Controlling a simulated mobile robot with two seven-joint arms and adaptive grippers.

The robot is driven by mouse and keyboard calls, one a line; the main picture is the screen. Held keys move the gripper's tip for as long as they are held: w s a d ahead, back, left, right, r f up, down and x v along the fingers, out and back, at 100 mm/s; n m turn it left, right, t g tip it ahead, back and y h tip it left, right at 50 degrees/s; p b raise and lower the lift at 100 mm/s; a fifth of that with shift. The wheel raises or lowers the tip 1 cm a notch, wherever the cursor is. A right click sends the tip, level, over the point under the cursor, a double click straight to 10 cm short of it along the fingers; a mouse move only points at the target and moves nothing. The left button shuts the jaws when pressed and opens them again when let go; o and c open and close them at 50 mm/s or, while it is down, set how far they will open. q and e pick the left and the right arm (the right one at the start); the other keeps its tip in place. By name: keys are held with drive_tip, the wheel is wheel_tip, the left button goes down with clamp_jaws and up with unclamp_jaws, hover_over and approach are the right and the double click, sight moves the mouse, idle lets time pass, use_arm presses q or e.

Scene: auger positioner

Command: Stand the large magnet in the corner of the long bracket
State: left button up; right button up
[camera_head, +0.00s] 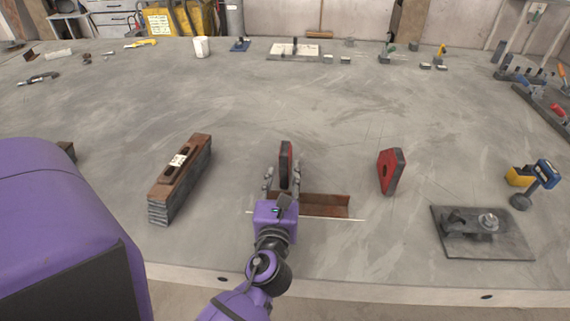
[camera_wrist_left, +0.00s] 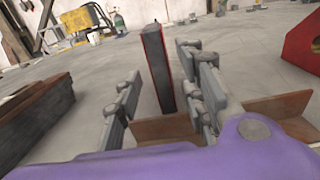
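A red magnet with dark edges (camera_head: 286,162) stands upright, seen nearly edge-on; it also shows in the left wrist view (camera_wrist_left: 158,68). My left gripper (camera_head: 283,182) is open, with one finger on each side of this magnet. In the left wrist view my left gripper (camera_wrist_left: 160,85) shows gaps between fingers and magnet. The rusty long bracket (camera_head: 328,203) lies under and right of the gripper, and partly hides behind the fingers in the left wrist view (camera_wrist_left: 275,108). I cannot tell whether the magnet touches it. A second red magnet (camera_head: 389,172) stands apart to the right. My right gripper is not in view.
A stack of rusty and grey bars (camera_head: 180,178) lies left of the gripper. A dark plate with a clamp (camera_head: 482,233) and a blue-yellow tool (camera_head: 540,178) are at the right. Small tools line the far edge. The middle of the table is clear.

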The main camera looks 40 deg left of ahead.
use_arm(q)
drive_tip(key=shift+v, duration=1.7)
